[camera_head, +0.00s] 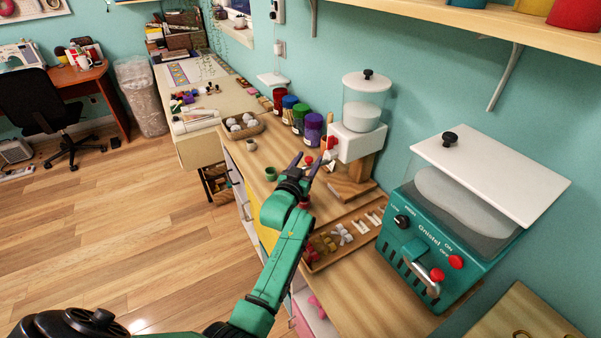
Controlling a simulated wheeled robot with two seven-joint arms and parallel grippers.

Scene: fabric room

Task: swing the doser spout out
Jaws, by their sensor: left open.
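The doser (357,143) is a white box on a wooden stand, with a clear hopper (362,105) of white material on top. A small spout with red parts (331,143) sticks out of its left side. My left gripper (308,161) is open and empty just left of the spout, its two dark fingers pointing up and away. From this view I cannot tell whether a finger touches the spout. The spout's lower end is partly hidden near the fingers. My right gripper is out of view.
A teal machine (440,240) with a white lid stands on the right. A wooden tray (352,232) of small parts lies beside my left arm. Several coloured jars (313,131), a small green cup (271,173) and a basket of white balls (243,132) stand left of the doser.

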